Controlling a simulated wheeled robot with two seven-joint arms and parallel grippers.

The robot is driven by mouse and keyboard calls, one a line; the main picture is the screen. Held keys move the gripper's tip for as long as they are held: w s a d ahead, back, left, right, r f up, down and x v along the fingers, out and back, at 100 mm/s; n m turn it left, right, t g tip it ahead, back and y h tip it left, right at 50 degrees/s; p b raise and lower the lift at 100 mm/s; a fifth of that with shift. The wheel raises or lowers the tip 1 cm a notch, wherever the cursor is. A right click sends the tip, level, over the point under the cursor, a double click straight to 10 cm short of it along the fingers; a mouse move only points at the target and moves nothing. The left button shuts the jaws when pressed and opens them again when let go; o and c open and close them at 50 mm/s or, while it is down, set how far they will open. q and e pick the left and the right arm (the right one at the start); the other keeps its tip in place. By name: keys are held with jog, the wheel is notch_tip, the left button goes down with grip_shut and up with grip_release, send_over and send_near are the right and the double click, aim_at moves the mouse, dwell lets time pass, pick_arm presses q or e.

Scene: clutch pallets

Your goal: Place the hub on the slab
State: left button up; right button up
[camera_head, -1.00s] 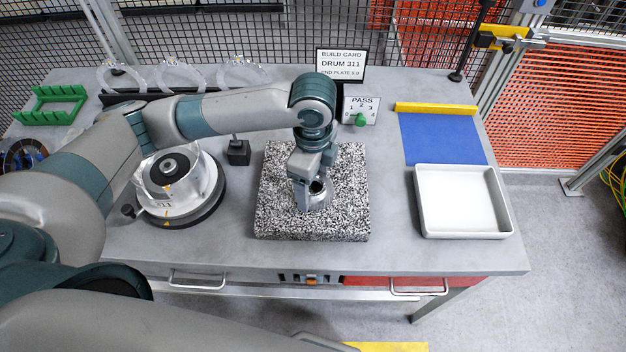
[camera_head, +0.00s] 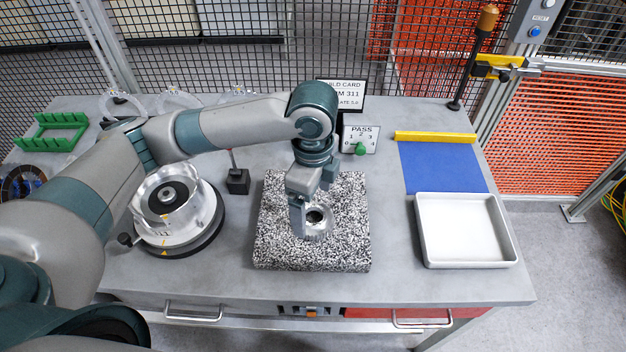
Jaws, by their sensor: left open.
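The hub (camera_head: 319,229) is a small silver ring with a dark bore. It sits on the speckled black-and-white slab (camera_head: 345,252), a little right of the slab's middle. My left gripper (camera_head: 309,206) is directly over the hub, with its fingers low beside it. The jaws are open, and one finger shows at the hub's left side. The gripper body hides part of the hub's far side, so I cannot tell whether a finger touches it. My right gripper is out of view.
A silver drum (camera_head: 150,222) stands on a round turntable at left. A small black post stand (camera_head: 238,181) is left of the slab. A white tray (camera_head: 427,255) and a blue mat (camera_head: 440,168) lie right. Bench between slab and tray is clear.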

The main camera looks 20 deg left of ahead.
pick_arm(q)
notch_tip(320, 180, up, 8)
jog(key=b, duration=0.1)
jog(key=shift+b, duration=0.35)
dwell(0.3)
